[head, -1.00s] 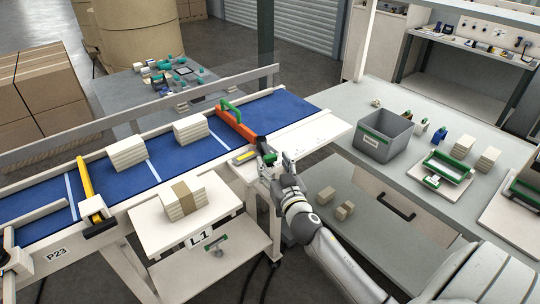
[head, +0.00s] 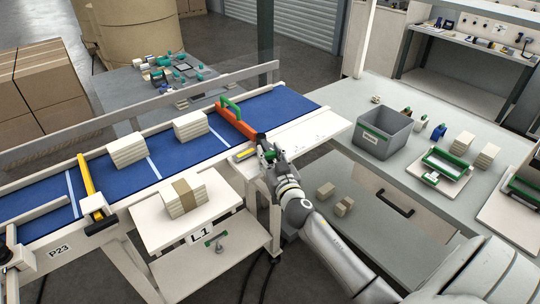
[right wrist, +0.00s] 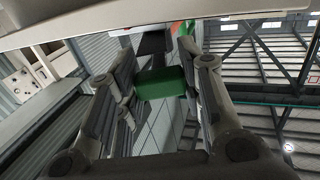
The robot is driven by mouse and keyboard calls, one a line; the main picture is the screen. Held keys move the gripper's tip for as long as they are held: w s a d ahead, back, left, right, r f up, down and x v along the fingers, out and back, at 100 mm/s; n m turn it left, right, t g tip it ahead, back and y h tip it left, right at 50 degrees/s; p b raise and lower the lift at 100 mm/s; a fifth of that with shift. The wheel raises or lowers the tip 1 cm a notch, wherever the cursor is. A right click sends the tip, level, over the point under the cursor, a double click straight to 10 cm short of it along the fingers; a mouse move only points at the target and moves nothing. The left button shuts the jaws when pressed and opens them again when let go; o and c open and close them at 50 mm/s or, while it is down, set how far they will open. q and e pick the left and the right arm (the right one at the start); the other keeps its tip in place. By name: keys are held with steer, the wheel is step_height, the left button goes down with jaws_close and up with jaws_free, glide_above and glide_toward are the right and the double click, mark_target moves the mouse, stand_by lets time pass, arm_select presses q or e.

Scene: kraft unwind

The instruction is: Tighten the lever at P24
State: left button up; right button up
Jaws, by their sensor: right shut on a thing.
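A green lever end (right wrist: 160,83) on a black stem (right wrist: 152,42) sits between the fingers of my right gripper (right wrist: 160,90) in the right wrist view. The fingers are shut on it from both sides. In the head view my right gripper (head: 266,152) is at the near side of the conveyor, by the end of the orange guide bar (head: 236,122) with its green handle (head: 231,106). My left gripper is not in view.
The blue conveyor belt (head: 77,184) carries pale stacks (head: 126,150). A yellow bar (head: 90,186) crosses it near the P23 label (head: 59,251). A white L1 shelf (head: 150,232) holds a banded stack. A grey bin (head: 382,134) stands on the right bench.

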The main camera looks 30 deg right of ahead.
jaws_close()
steer(key=h+b, duration=0.1)
steer(key=a+m+h+b, duration=0.1)
steer(key=b, duration=0.1)
steer(key=m+g+h+b, duration=0.1)
steer(key=shift+w+a+f+b, duration=0.25)
steer(key=shift+w+a+b, duration=0.1)
steer(key=shift+b, duration=0.05)
steer(key=shift+w+a+r+m+g+h+b, duration=0.15)
steer(key=shift+m+g+h+b, duration=0.15)
steer(key=shift+h+b, duration=0.15)
steer(key=shift+a+r+m+g+h+b, duration=0.1)
steer(key=shift+a+m+g+h+b, duration=0.1)
steer(key=shift+m+h+b, duration=0.2)
steer(key=o, duration=0.9)
jaws_free()
steer(key=v, duration=0.7)
steer(key=shift+s+a, duration=0.1)
steer(key=shift+s, duration=0.15)
